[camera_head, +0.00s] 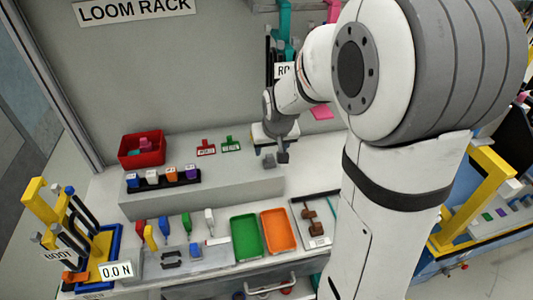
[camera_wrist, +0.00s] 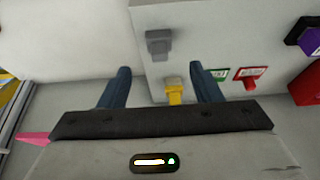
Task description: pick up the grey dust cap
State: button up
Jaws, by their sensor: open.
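The grey dust cap (camera_wrist: 158,44) stands near the edge of a raised light-grey ledge in the wrist view. It also shows in the head view (camera_head: 269,161), just below my gripper. My gripper (camera_wrist: 162,86) is open and empty, its two blue-grey fingers spread wide. The cap lies beyond the fingertips, apart from them, roughly in line with the space between them. A yellow piece (camera_wrist: 174,92) shows between the fingers and is partly hidden by my gripper body. In the head view my gripper (camera_head: 276,145) hangs over the right part of the ledge.
A green-labelled piece (camera_wrist: 217,76) and a red one (camera_wrist: 250,78) stand close to my right finger in the wrist view. On the ledge are a red bin (camera_head: 142,161) and a black rack (camera_head: 163,182). Green (camera_head: 246,250) and orange (camera_head: 278,244) trays lie lower in front.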

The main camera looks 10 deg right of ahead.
aim_at(270, 156)
jog(key=shift+p+x, duration=0.45)
jog(key=shift+x, duration=2.95)
jog(key=shift+c, duration=0.2)
jog(key=c, duration=1.2)
jog(key=shift+o, duration=0.2)
jog(key=shift+s+r, duration=0.1)
jog(key=shift+r, duration=0.05)
